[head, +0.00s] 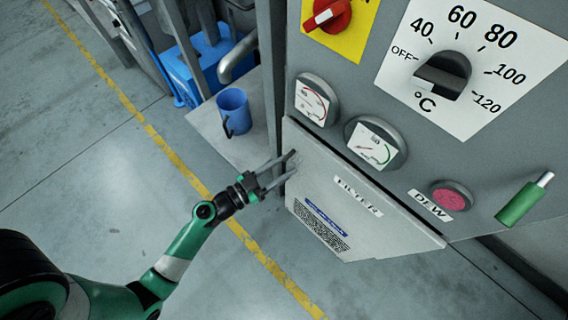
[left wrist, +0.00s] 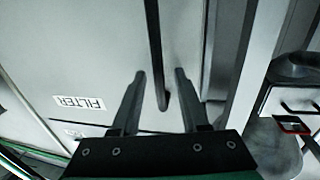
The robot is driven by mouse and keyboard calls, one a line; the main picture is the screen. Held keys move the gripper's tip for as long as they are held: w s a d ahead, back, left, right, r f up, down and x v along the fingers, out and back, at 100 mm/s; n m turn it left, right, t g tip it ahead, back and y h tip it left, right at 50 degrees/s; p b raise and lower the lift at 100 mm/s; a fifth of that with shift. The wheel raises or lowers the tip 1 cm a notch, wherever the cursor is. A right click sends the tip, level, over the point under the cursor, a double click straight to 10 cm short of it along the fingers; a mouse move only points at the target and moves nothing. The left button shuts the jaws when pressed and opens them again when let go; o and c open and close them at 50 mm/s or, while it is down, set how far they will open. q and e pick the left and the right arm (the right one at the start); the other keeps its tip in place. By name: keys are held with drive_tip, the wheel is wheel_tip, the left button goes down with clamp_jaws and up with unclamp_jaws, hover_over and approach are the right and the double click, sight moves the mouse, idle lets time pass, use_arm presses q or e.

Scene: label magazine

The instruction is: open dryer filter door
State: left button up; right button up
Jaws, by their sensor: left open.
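The filter door (head: 310,175) is a grey panel with a FILTER label (head: 358,195) on the front of the dryer cabinet, and it looks closed. My left gripper (head: 293,163) is open at the door's left edge, fingers pointing toward the cabinet. In the left wrist view, a dark narrow bar (left wrist: 156,50) runs down the panel and its end lies between the open fingertips (left wrist: 160,75). I cannot tell whether it is a handle or whether the fingers touch it. The FILTER label also shows there (left wrist: 78,103). My right gripper is out of view.
Above the door are two round gauges (head: 316,100) (head: 376,143), a temperature knob (head: 443,75) and a red switch (head: 327,15). A pink button (head: 452,196) and a green handle (head: 525,200) are at the right. A blue bucket (head: 234,111) stands left of the cabinet. The floor at left is clear.

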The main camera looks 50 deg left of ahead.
use_arm(q)
drive_tip(key=shift+w, duration=0.2)
drive_tip(key=shift+c, duration=0.3)
clamp_jaws()
idle(1.1)
